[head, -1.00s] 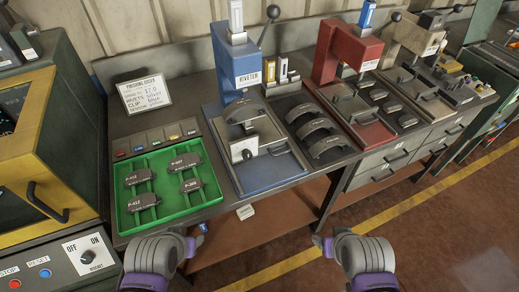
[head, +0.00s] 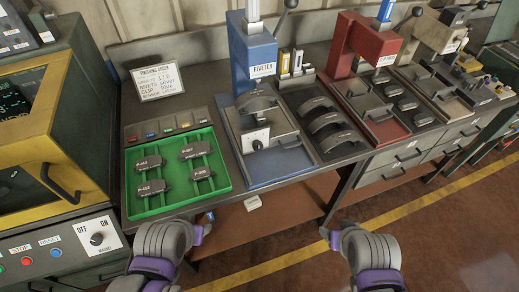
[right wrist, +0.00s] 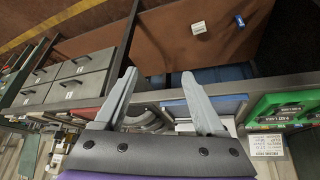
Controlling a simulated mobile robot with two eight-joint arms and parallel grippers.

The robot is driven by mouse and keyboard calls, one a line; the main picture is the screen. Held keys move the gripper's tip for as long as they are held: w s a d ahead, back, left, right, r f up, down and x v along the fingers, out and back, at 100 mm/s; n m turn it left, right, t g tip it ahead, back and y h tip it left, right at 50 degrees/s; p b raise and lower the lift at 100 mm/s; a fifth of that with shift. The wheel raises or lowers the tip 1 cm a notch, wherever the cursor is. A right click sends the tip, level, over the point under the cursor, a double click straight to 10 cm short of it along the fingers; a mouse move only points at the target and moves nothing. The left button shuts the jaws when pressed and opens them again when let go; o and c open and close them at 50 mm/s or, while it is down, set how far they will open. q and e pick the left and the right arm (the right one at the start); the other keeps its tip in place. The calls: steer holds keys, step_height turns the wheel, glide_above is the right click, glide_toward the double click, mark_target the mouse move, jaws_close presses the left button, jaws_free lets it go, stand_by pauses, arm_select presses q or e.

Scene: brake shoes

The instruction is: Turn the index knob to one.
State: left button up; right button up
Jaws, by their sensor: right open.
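A black knob (head: 257,144) sits on a white plate at the front of the riveter's fixture, under a curved grey brake shoe (head: 257,101). The plate's markings are too small to read. The blue riveter (head: 252,60) stands behind it. My left gripper (head: 205,232) is low in front of the bench, below the green tray; its finger gap is not clear. My right gripper (head: 328,236) is in front of the bench, right of the knob and apart from it. In the right wrist view its two fingers (right wrist: 160,80) are spread with nothing between them.
A green tray (head: 134,203) with several labelled parts lies left of the riveter. Dark curved shoes (head: 325,121) lie to its right, then a red press (head: 362,45). An OFF/ON knob (head: 97,239) is on the left machine. A card (head: 158,81) stands behind the tray.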

steer(key=w+f+t+b, duration=0.3)
steer(key=w+b, duration=0.1)
steer(key=w, duration=0.2)
steer(key=n+t+y+b, duration=0.3)
steer(key=t+y+b, duration=0.45)
steer(key=b, duration=0.35)
glide_toward(259, 149)
arm_select(q)
step_height(259, 149, down, 18)
steer(key=s, duration=0.2)
steer(key=shift+f+g+b, duration=0.2)
steer(key=shift+g+b, duration=0.15)
steer(key=shift+g, duration=0.05)
arm_select(e)
steer(key=x, duration=0.9)
arm_select(q)
steer(key=shift+s, duration=0.1)
arm_select(e)
jaws_close()
